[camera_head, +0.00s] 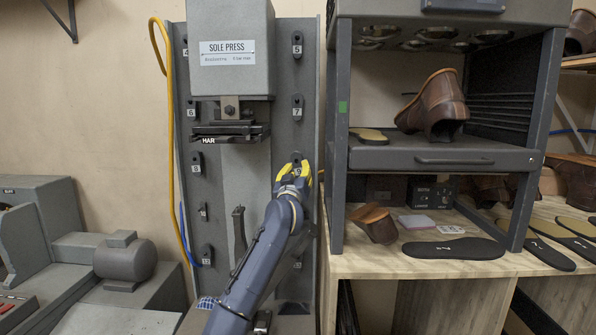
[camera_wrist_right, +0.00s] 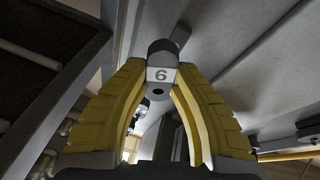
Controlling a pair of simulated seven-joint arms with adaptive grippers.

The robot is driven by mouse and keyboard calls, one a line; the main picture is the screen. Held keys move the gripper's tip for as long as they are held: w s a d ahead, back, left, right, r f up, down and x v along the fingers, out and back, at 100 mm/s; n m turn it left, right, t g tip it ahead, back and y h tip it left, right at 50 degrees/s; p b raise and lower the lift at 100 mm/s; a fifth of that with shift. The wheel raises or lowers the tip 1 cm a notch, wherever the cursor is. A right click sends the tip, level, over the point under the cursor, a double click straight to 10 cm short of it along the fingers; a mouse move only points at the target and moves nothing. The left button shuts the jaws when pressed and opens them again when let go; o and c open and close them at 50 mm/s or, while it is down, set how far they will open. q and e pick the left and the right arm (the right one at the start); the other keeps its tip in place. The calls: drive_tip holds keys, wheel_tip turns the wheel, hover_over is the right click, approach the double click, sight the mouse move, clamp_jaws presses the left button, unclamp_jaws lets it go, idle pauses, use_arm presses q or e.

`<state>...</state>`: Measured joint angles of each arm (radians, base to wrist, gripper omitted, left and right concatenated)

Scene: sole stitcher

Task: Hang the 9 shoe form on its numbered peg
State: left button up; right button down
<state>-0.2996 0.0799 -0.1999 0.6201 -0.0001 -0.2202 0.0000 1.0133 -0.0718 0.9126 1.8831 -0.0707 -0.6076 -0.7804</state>
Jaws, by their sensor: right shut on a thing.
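My right gripper (camera_head: 293,170) has yellow fingers and is at the right column of numbered pegs on the grey panel, below peg 7 (camera_head: 297,108). In the right wrist view its fingertips (camera_wrist_right: 160,74) are shut on a small dark piece with a white number plate (camera_wrist_right: 161,75), taken to be the shoe form. The plate reads as 6 in this view; it could be an upside-down 9. The peg behind the fingers is largely hidden, and I cannot tell whether the held piece touches it. My left gripper is not in view.
The sole press (camera_head: 230,60) stands left of the gripper, with peg 8 (camera_head: 196,163) beyond it. A grey rack (camera_head: 340,180) with a brown shoe (camera_head: 436,105) stands close on the right. A brown shoe piece (camera_head: 375,222) and a black sole (camera_head: 454,249) lie on the wooden bench.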

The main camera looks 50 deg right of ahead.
drive_tip(key=shift+w+d+r, duration=0.1)
drive_tip(key=shift+w+d, duration=0.4)
drive_tip(key=shift+d, duration=0.25)
drive_tip(key=shift+w+d, duration=0.45)
drive_tip(key=shift+d, duration=0.25)
idle(2.1)
drive_tip(key=c, duration=1.2)
unclamp_jaws()
drive_tip(key=shift+o, duration=0.8)
